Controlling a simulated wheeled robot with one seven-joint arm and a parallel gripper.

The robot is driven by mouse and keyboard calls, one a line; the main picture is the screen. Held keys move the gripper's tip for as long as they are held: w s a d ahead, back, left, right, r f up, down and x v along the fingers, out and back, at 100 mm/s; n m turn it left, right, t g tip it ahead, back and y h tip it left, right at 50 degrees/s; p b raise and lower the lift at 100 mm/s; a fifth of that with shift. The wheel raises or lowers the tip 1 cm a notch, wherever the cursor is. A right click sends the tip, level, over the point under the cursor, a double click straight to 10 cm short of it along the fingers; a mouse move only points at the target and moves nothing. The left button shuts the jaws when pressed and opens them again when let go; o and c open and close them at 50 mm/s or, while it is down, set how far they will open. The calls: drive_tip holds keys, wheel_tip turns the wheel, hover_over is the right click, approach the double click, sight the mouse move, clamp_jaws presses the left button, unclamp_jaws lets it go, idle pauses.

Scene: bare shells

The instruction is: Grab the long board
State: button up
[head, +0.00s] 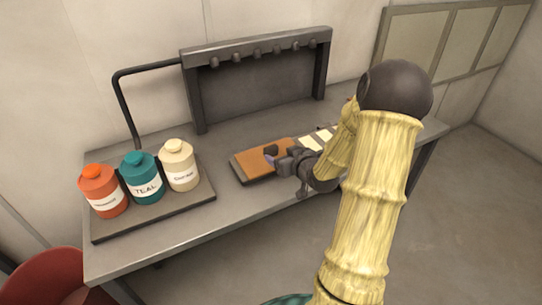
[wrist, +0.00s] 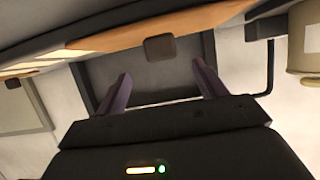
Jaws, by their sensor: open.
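The long board, an orange-brown slab (head: 252,163), lies flat on a dark base on the grey table, right of the bottles. A small dark block (head: 270,150) stands on it, and it also shows in the wrist view (wrist: 159,47). In the wrist view the board (wrist: 200,20) runs across the top. My gripper (head: 277,158) is over the board's front right part, beside the dark block. Its two purple fingers (wrist: 162,75) are apart with nothing between them, the block just beyond the tips. My arm hides part of the board's right end.
Orange, teal and cream bottles (head: 145,178) stand on a dark tray (head: 160,214) at the left. A grey rack with several knobs (head: 257,80) and a bent black pipe (head: 122,100) stand behind. Pale cards (head: 311,143) lie right of the board. Bare table (head: 222,150) lies between tray and board.

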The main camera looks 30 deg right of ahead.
sight(273, 150)
drive_tip(key=shift+x, duration=1.55)
drive_tip(key=p+x, duration=0.1)
drive_tip(key=x, duration=0.4)
drive_tip(key=shift+w+a+f, duration=0.1)
drive_tip(key=shift+a+f, duration=0.05)
drive_tip(key=shift+f, duration=0.05)
drive_tip(key=shift+c, duration=0.2)
drive_tip(key=c, duration=1.2)
drive_tip(key=shift+o, duration=0.2)
wheel_tip(273, 150, up, 10)
drive_tip(key=shift+r, duration=0.1)
